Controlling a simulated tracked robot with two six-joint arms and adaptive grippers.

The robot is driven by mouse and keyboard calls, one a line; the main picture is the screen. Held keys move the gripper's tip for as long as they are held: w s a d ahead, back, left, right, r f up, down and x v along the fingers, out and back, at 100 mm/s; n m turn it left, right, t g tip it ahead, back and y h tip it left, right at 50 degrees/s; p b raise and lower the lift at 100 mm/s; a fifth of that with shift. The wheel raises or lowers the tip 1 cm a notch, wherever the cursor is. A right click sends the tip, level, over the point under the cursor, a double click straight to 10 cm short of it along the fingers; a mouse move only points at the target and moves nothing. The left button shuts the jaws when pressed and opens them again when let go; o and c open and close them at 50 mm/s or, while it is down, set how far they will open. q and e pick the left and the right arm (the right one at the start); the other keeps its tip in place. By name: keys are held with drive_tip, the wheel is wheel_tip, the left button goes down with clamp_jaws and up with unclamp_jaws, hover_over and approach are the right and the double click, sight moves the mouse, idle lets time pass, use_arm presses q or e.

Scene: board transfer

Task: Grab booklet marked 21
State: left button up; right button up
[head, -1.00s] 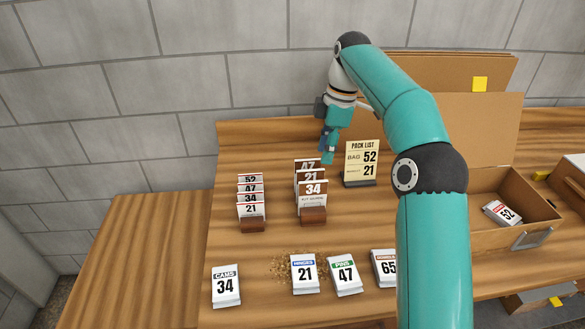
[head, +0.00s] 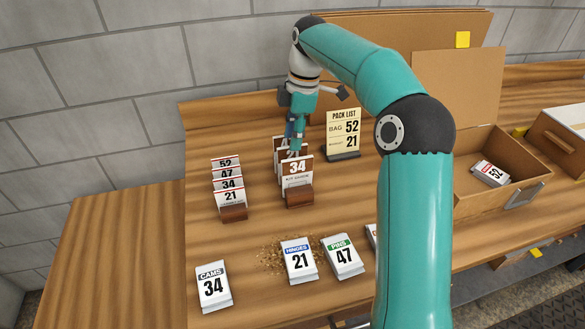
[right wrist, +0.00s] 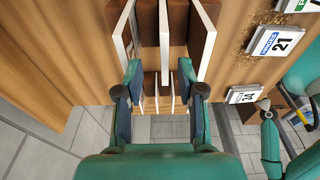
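The middle rack (head: 299,198) holds upright booklets. The one marked 34 (head: 297,172) is in front, and the 47 and 21 behind it are mostly hidden by my gripper in the head view. My right gripper (head: 296,146) is low over this rack, behind the 34 booklet. In the right wrist view my right gripper (right wrist: 161,88) has its fingers apart, with a thin white booklet edge (right wrist: 164,40) between them; contact is unclear. Part of my left gripper (right wrist: 266,106) shows at the right there, its opening unclear.
A second rack (head: 234,213) with several cards stands at left. A pack list (head: 343,131) shows bag 52 and booklet 21. Packs marked 34 (head: 213,287), 21 (head: 299,261) and 47 (head: 343,256) lie in front. An open box (head: 467,200) at right holds a 52 pack (head: 490,173).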

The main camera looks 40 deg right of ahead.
sight(291, 157)
drive_tip(key=shift+s+a+f, duration=0.1)
drive_tip(key=shift+a+f, duration=0.05)
drive_tip(key=shift+f, duration=0.85)
drive_tip(key=shift+w+a+f, duration=0.1)
drive_tip(key=shift+a+f, duration=0.1)
drive_tip(key=shift+f, duration=0.85)
drive_tip(key=shift+s+a+f, duration=0.1)
drive_tip(key=shift+a+f, duration=0.05)
drive_tip(key=shift+f, duration=0.85)
clamp_jaws()
